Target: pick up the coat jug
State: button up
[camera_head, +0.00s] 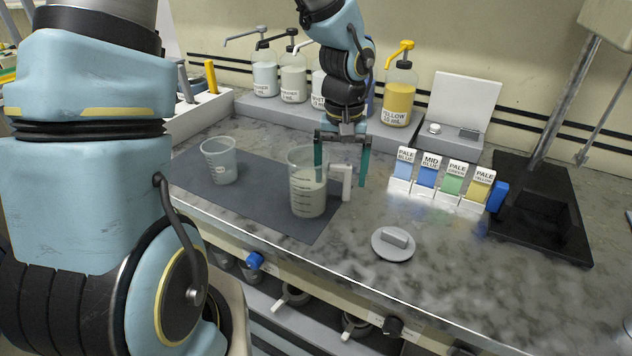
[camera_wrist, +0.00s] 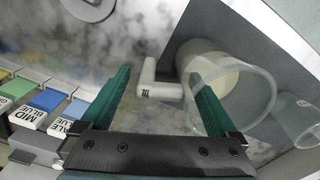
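The jug (camera_head: 307,194) is a clear, graduated vessel with pale liquid and a white handle on its right. It stands upright at the front edge of the dark mat. In the wrist view the jug (camera_wrist: 228,95) is at the right, and its labelled white handle (camera_wrist: 158,88) lies between my fingers; the label is too small to read. My gripper (camera_head: 342,166) points down over the handle, open, with green fingers on both sides and visible gaps. In the wrist view my gripper (camera_wrist: 158,82) has its right finger overlapping the jug's mouth, seemingly inside the rim.
A round lid with a grip (camera_head: 393,244) lies front right. Colour sample blocks (camera_head: 440,180) stand right. Pump bottles, including a yellow one (camera_head: 398,95), line the back shelf. A black stand (camera_head: 545,205) is far right.

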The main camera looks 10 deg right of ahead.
grip_shut()
dwell(0.6)
